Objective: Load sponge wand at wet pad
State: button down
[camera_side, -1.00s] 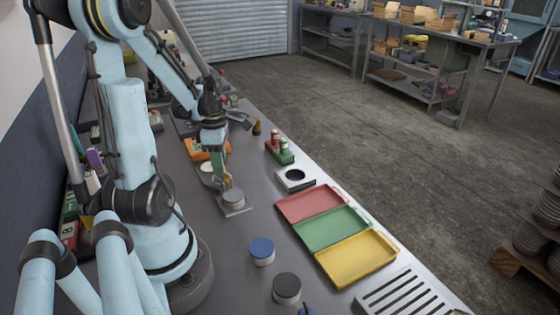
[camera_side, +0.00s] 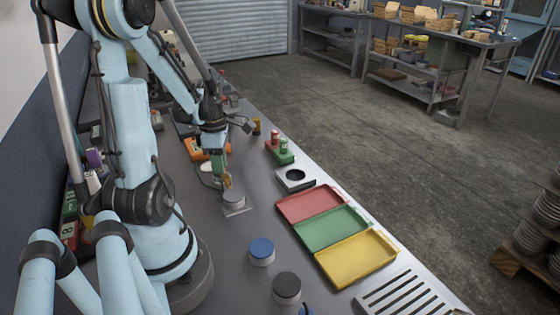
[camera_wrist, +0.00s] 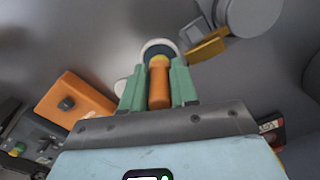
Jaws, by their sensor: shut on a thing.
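My gripper (camera_wrist: 159,87) is shut on an orange wand (camera_wrist: 159,83), whose handle lies between the green fingers. In the side view my gripper (camera_side: 225,174) and the wand are small, just behind a round grey pad (camera_side: 234,197) on a square plate.
An orange box (camera_side: 196,151) and a white dish (camera_side: 207,168) sit behind my gripper. Red (camera_side: 309,204), green (camera_side: 332,228) and yellow (camera_side: 356,259) trays line the right edge. Blue-topped (camera_side: 261,249) and dark-topped (camera_side: 287,287) pots stand in front. Bare bench lies between pad and trays.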

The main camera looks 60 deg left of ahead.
jog(key=shift+f, duration=0.55)
dwell(1.2)
jog(key=shift+r, duration=3.55)
jog(key=shift+w, duration=0.1)
